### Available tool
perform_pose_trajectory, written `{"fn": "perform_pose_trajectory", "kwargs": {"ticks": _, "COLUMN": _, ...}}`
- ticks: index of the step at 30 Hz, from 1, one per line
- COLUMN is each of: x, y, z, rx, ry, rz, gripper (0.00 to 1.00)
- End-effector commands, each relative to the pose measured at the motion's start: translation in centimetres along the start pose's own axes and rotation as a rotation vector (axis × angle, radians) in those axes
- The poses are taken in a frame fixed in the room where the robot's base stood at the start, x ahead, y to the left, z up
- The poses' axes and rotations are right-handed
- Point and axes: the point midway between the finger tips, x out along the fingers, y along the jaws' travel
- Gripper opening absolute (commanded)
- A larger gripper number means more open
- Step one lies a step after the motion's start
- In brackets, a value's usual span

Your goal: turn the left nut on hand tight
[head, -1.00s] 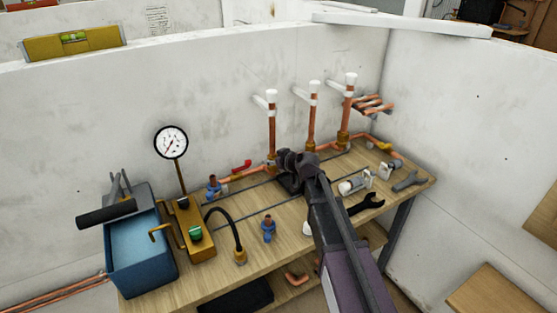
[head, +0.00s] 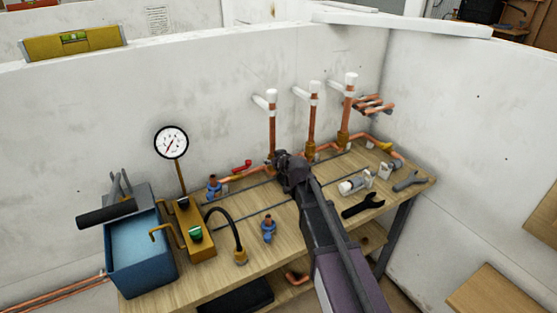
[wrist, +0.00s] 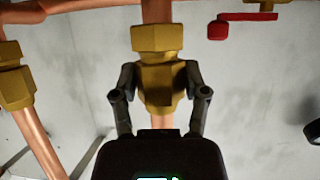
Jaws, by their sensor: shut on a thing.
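The left nut, a brass hex nut (wrist: 160,84), shows in the wrist view on a copper pipe below a brass fitting body (wrist: 157,38). My gripper (wrist: 160,92) has one finger on each side of it and is shut on it. In the head view my gripper (head: 284,168) is at the foot of the left copper riser (head: 272,130) and hides most of the joint there. I cannot tell how far the nut is threaded on. Another brass fitting (wrist: 14,75) on a neighbouring pipe is at the left of the wrist view.
A red lever handle (head: 242,167) is left of the gripper. The middle riser (head: 312,125) and right riser (head: 346,115) stand close by on the right. The bench also carries a pressure gauge (head: 171,142), a blue tank (head: 140,255), a black spanner (head: 363,206) and grey clips.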

Motion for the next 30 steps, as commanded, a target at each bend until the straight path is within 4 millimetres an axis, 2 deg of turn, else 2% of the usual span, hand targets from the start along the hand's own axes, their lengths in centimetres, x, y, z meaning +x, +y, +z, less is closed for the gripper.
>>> {"fn": "perform_pose_trajectory", "kwargs": {"ticks": 30, "x": 0.01, "y": 0.07, "z": 0.00, "rx": 0.103, "ry": 0.001, "rz": 0.215, "gripper": 0.32}}
